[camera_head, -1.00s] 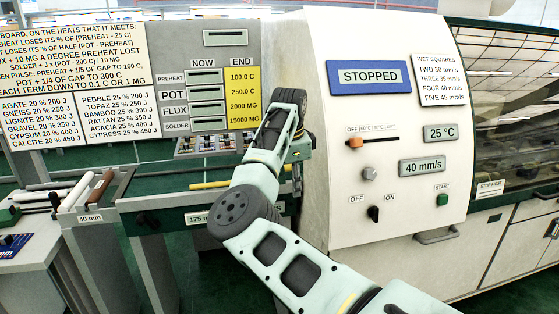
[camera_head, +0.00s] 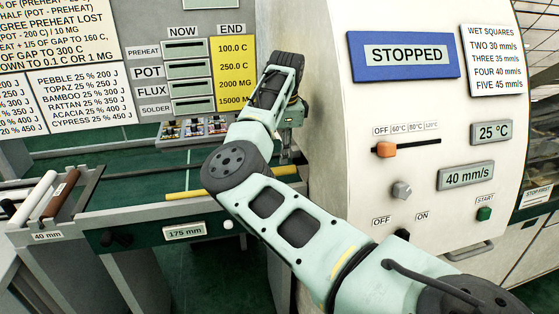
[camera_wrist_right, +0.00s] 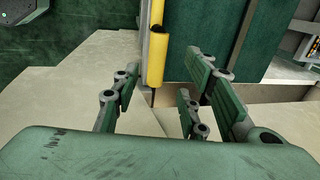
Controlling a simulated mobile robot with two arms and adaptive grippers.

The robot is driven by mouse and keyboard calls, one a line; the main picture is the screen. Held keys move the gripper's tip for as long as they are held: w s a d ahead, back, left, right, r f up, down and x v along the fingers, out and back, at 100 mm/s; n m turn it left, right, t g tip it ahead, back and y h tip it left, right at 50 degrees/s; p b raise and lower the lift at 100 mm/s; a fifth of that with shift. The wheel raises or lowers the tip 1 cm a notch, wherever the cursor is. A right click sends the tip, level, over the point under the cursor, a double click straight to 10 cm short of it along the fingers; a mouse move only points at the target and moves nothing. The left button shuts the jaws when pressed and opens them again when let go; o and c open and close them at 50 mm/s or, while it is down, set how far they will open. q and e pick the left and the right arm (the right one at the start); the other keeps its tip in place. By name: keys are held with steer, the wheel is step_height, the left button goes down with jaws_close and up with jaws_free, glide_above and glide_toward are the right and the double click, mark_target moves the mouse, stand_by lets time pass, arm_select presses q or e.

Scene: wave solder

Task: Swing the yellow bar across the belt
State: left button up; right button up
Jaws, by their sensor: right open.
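The yellow bar (camera_head: 185,196) shows in the head view as a thin rod lying along the belt's front rail. My right forearm hides its middle, and a short yellow piece (camera_head: 285,170) shows to the right of the arm. In the right wrist view the yellow bar (camera_wrist_right: 156,50) runs down from the top edge and ends close to the gap between my fingertips. My right gripper (camera_wrist_right: 165,82) is open and empty, with fingers to either side of the bar's end. In the head view the right gripper (camera_head: 289,145) is small and partly hidden by my wrist. My left gripper is out of view.
The machine's panel (camera_head: 400,130) with a STOPPED display stands close on the right. The conveyor's front rail (camera_head: 140,215) carries a 175 mm label (camera_head: 184,232). Rollers (camera_head: 58,195) lie at the left. Small parts trays (camera_head: 195,130) sit behind the belt.

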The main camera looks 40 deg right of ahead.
mark_target(280, 168)
step_height(280, 168, down, 4)
steer(key=shift+a+r+p, duration=0.15)
steer(key=shift+r+p, duration=0.05)
steer(key=shift+p, duration=0.45)
steer(key=shift+w+d+f, duration=0.2)
steer(key=shift+f, duration=0.4)
steer(key=shift+w+d+f, duration=0.15)
steer(key=shift+f, duration=0.45)
steer(key=shift+f+p, duration=0.3)
steer(key=c, duration=0.6)
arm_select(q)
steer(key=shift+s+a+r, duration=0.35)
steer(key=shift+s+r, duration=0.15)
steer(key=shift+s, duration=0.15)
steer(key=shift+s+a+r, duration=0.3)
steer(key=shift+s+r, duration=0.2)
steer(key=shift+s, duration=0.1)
arm_select(e)
jaws_close()
steer(key=shift+w, duration=0.1)
